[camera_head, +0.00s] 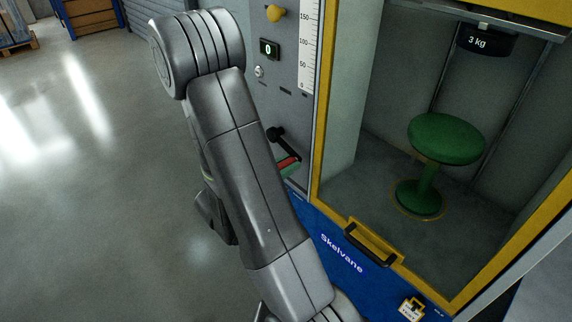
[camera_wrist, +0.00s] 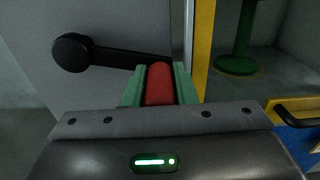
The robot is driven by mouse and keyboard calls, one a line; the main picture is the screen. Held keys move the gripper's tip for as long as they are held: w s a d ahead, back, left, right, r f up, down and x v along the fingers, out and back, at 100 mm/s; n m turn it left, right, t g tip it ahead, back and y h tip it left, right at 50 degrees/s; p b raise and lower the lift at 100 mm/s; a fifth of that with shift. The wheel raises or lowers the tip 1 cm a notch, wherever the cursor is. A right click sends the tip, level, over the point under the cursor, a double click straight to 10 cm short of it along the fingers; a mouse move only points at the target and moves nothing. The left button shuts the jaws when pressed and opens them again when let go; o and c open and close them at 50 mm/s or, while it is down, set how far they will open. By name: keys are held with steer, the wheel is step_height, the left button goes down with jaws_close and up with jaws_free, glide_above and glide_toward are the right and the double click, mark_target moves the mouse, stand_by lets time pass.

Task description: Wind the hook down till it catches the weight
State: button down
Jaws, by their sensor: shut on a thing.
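My gripper (camera_head: 288,168) is shut on the red crank grip (camera_wrist: 160,84), with the green fingers on either side of it in the wrist view. The black crank arm (camera_wrist: 120,55) runs from a round black hub (camera_wrist: 71,52) at its left to the grip. In the head view the crank is partly hidden by my arm. The dark 3 kg weight (camera_head: 486,41) is at the top of the yellow-framed cabinet, above a green stool (camera_head: 445,140). I cannot make out the hook.
A small display (camera_head: 269,48) reads 0, beside a vertical scale (camera_head: 306,45). A yellow knob (camera_head: 276,13) sits above it. A black handle (camera_head: 372,242) sticks out low on the cabinet's front.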

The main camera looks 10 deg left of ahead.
step_height(320, 180, up, 2)
steer(key=n+p, duration=0.1)
steer(key=p, duration=0.2)
steer(key=shift+n, duration=0.3)
steer(key=shift+r+n+p, duration=0.3)
steer(key=shift+n+p, duration=0.3)
steer(key=shift+p, duration=0.2)
steer(key=c, duration=1.2)
jaws_free()
steer(key=shift+d, duration=0.1)
steer(key=shift+s+f, duration=0.1)
steer(key=shift+s, duration=0.05)
steer(key=shift+p+v, duration=0.35)
steer(key=shift+v, duration=6.5)
steer(key=shift+b+x, duration=0.45)
steer(key=shift+x, duration=6.25)
